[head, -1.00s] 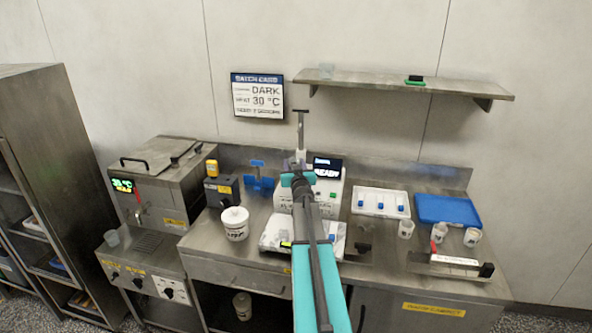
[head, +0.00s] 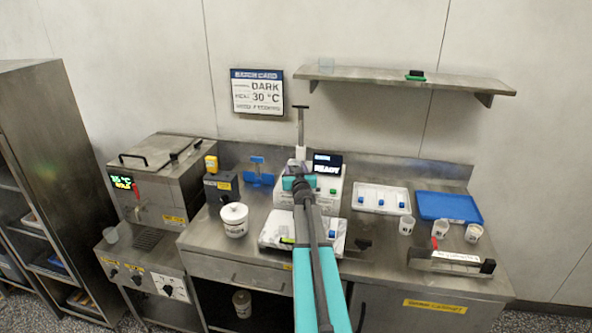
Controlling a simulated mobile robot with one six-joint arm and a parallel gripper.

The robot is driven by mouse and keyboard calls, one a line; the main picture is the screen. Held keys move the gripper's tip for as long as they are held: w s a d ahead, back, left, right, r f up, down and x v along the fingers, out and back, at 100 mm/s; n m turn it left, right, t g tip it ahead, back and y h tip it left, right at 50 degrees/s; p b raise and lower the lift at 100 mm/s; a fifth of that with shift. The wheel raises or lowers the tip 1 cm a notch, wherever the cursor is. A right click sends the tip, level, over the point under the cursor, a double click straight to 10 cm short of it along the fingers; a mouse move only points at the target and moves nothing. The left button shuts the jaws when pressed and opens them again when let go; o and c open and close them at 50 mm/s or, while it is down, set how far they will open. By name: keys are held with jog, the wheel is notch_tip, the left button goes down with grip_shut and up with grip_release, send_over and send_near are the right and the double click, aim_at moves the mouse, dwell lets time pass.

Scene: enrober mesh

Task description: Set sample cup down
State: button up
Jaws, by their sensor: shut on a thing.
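My gripper (head: 298,183) is at the far end of my arm, in front of the white instrument (head: 329,185) with the READY display. It is shut on the sample cup, but my wrist and arm hide the cup and most of the jaws. I cannot tell whether the cup touches anything. A white balance-like plate (head: 276,232) lies below and behind my arm. Several other cups are in view: a white cup (head: 406,225), another white cup (head: 440,228) and a cup with tan contents (head: 473,233) stand at the right of the counter.
A white tray (head: 382,199) and blue tray (head: 449,208) lie right. A metal stand (head: 449,261) is at the front right. A heated tank (head: 155,187) is left. A wall shelf (head: 405,81) hangs above.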

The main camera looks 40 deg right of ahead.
jog(key=shift+f, duration=0.15)
jog(key=o, duration=1.2)
